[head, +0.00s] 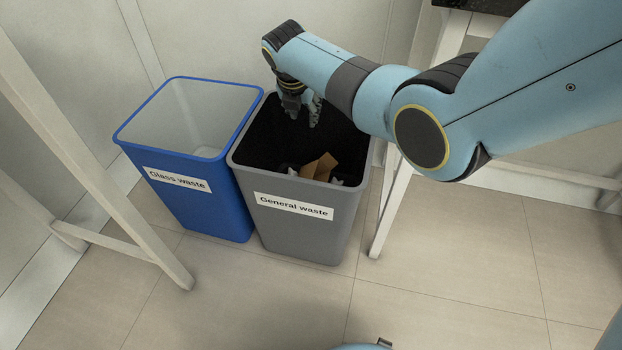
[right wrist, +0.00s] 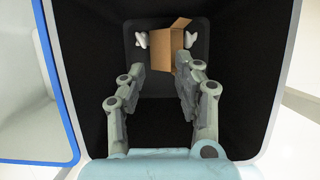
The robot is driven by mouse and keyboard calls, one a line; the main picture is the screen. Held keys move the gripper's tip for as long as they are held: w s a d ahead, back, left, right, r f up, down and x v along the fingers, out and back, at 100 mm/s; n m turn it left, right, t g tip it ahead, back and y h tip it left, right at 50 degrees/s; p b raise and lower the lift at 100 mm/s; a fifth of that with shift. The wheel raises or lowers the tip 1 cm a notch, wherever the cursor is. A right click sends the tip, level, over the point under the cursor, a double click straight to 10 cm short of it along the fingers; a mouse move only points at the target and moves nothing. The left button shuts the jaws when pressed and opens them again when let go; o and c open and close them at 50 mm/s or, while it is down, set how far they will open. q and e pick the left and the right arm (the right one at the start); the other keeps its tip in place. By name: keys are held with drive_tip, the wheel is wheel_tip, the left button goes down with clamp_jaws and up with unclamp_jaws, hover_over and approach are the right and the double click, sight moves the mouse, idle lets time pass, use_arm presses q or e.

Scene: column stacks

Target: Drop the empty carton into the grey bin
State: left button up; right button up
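The grey bin (head: 300,228), labelled "General waste", stands on the floor with a black inside. The brown carton (head: 320,167) lies low inside it, with a flap up; it also shows in the right wrist view (right wrist: 166,48). My right gripper (head: 304,108) points down into the mouth of the grey bin near its back. In the right wrist view its fingers (right wrist: 160,72) are spread with nothing held between them, and the carton lies beyond the fingertips, apart from them as far as I can tell. My left gripper is out of view.
A blue bin (head: 205,205) labelled "Glass waste" stands against the grey bin's left side. White scraps (right wrist: 189,39) lie beside the carton. Pale table legs (head: 395,205) stand close to the right, and another frame (head: 110,200) is at left. The floor in front is clear.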

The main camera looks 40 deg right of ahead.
drive_tip(key=v, duration=1.2)
drive_tip(key=s+f+m+y, duration=0.1)
drive_tip(key=s+f+m, duration=0.2)
drive_tip(key=s+m, duration=0.55)
drive_tip(key=s+f+m, duration=0.3)
drive_tip(key=s+m, duration=0.2)
drive_tip(key=s, duration=0.7)
drive_tip(key=s+a+r+m+g+y, duration=0.1)
drive_tip(key=s+a+r+m, duration=0.1)
drive_tip(key=s+m, duration=0.5)
drive_tip(key=s+a+r+m, duration=0.1)
drive_tip(key=s+r+m, duration=0.25)
drive_tip(key=s, duration=0.65)
drive_tip(key=s+d+f+m+g, duration=0.15)
drive_tip(key=s+f, duration=0.25)
drive_tip(key=f, duration=1)
drive_tip(key=s+d+f, duration=0.2)
drive_tip(key=s+f, duration=0.1)
drive_tip(key=f, duration=1.1)
use_arm(q)
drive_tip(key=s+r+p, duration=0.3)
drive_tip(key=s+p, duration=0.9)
drive_tip(key=p, duration=0.2)
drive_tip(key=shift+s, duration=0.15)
use_arm(e)
drive_tip(key=s+r, duration=0.2)
drive_tip(key=s, duration=1.1)
drive_tip(key=shift+a, duration=0.15)
